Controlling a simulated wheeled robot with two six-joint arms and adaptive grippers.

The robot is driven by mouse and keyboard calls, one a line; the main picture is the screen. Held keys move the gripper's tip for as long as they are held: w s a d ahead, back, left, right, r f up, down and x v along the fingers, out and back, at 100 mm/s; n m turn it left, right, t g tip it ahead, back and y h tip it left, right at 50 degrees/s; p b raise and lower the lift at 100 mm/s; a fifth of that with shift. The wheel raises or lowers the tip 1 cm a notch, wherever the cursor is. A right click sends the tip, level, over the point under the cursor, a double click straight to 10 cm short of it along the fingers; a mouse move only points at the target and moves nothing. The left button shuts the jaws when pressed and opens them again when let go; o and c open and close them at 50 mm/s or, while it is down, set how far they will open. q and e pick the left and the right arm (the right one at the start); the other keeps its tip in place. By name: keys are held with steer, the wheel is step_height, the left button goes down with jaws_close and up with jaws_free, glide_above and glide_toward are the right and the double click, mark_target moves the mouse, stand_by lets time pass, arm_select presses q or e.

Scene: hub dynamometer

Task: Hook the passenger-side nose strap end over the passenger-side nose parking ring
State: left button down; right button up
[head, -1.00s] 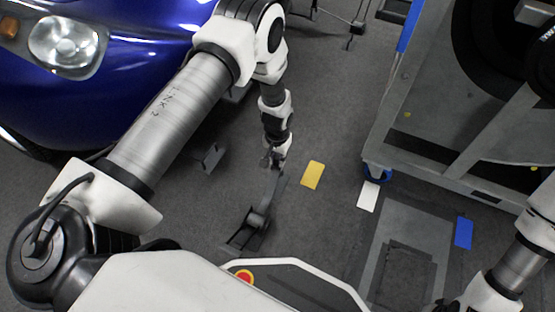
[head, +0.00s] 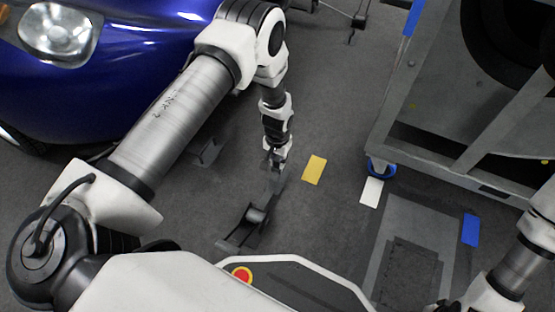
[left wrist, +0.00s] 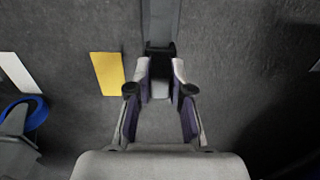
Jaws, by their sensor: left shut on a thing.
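My left gripper (head: 272,160) hangs low over the grey floor, shut on a dark strap end. In the left wrist view my left gripper (left wrist: 160,88) has its fingertips on either side of the strap end's black piece (left wrist: 160,50). A flat grey strap (left wrist: 161,18) runs from it to the top edge. In the head view a dark strap assembly (head: 256,214) stretches from the gripper to a bracket-like foot on the floor. I cannot pick out the passenger-side nose parking ring for certain.
A blue car (head: 130,90) fills the upper left. A small dark bracket (head: 207,150) stands on the floor beside it. A grey frame on blue-wheeled castors (head: 420,150) stands at right. Yellow (head: 315,170), white (head: 371,191) and blue (head: 471,230) markers lie flat on the floor.

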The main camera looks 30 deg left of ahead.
arm_select(q)
steer(key=shift+f, duration=0.15)
steer(key=shift+f+b, duration=1)
steer(key=shift+f, duration=0.55)
steer(key=c, duration=1)
jaws_free()
step_height(320, 180, up, 12)
steer(key=shift+r, duration=0.1)
